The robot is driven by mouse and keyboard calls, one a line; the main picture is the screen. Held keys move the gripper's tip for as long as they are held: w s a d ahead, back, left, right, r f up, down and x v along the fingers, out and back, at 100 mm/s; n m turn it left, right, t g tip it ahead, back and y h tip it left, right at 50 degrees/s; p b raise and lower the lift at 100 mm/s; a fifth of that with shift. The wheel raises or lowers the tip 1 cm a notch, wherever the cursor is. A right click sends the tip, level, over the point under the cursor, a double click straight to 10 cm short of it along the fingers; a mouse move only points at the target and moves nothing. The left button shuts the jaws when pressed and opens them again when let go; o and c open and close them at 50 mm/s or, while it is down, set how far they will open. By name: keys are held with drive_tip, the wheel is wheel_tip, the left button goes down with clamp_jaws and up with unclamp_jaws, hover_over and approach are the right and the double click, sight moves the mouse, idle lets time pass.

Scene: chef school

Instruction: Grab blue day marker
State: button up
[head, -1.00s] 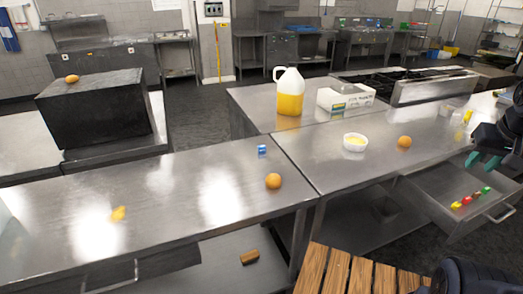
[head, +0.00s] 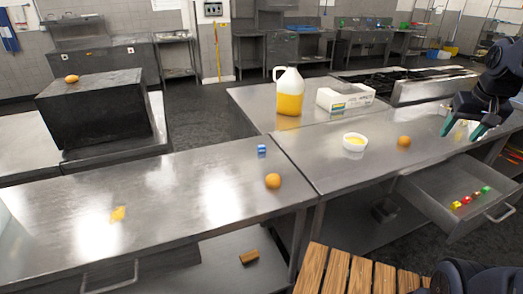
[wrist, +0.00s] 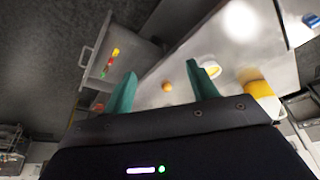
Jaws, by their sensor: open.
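A small blue block with a pale marking (head: 262,149), which looks like the blue day marker, sits on the steel counter near the seam, behind an orange (head: 273,181). I cannot make it out in the wrist view. My gripper (head: 463,130) is at the right of the head view, above the right counter, its green fingers apart and empty. It is well to the right of the blue block. In the wrist view both fingers of my gripper (wrist: 163,88) show spread, with nothing held between them.
An open drawer (head: 425,200) with several coloured blocks (head: 470,198) juts out at the right. A white bowl (head: 355,142), a second orange (head: 404,141), a jug (head: 289,100) and a box (head: 345,97) stand on the counters. The left counter is mostly clear.

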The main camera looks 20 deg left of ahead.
drive_tip(key=w+a+r+n+g, duration=0.1)
drive_tip(key=w+a+r+n, duration=0.1)
drive_tip(key=w+a, duration=1.05)
drive_tip(key=n+g, duration=0.3)
drive_tip(key=n, duration=0.2)
hover_over(261, 146)
wheel_tip(261, 146, down, 22)
drive_tip(key=shift+d+f, duration=0.1)
drive_tip(key=shift+f, duration=5.25)
drive_tip(key=c, duration=1.1)
drive_tip(key=shift+o, duration=0.2)
drive_tip(key=shift+r, duration=0.15)
